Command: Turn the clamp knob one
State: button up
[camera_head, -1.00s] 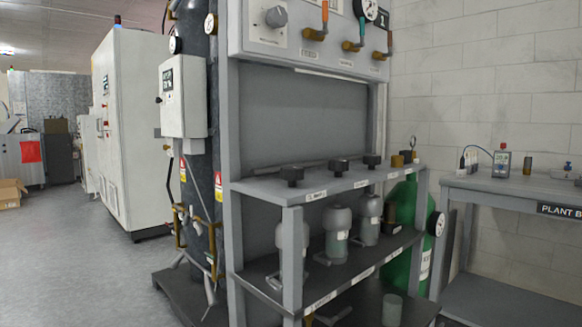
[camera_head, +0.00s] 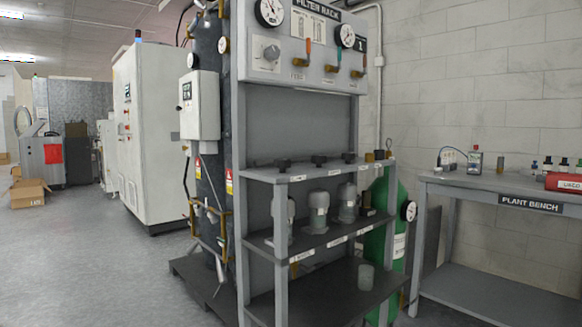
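A grey rack stands in the middle, with a sign at its top that seems to read "FILTER RACK". Small labels run along the shelf edge, too small to read, so I cannot tell which knob is clamp knob one. My gripper is not in view.
Grey filter housings (camera_head: 318,212) stand on the shelf below. A green cylinder (camera_head: 377,250) stands behind the rack. The plant bench (camera_head: 450,190) is at right, a white cabinet (camera_head: 160,130) at left. The floor (camera_head: 90,270) at front left is open.

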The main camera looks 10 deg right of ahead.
aim_at(283, 164)
jog(key=u, duration=0.55)
jog(key=k, duration=0.2)
jog(key=z, duration=1.9)
jog(key=i, duration=1.3)
jog(key=u, duration=0.25)
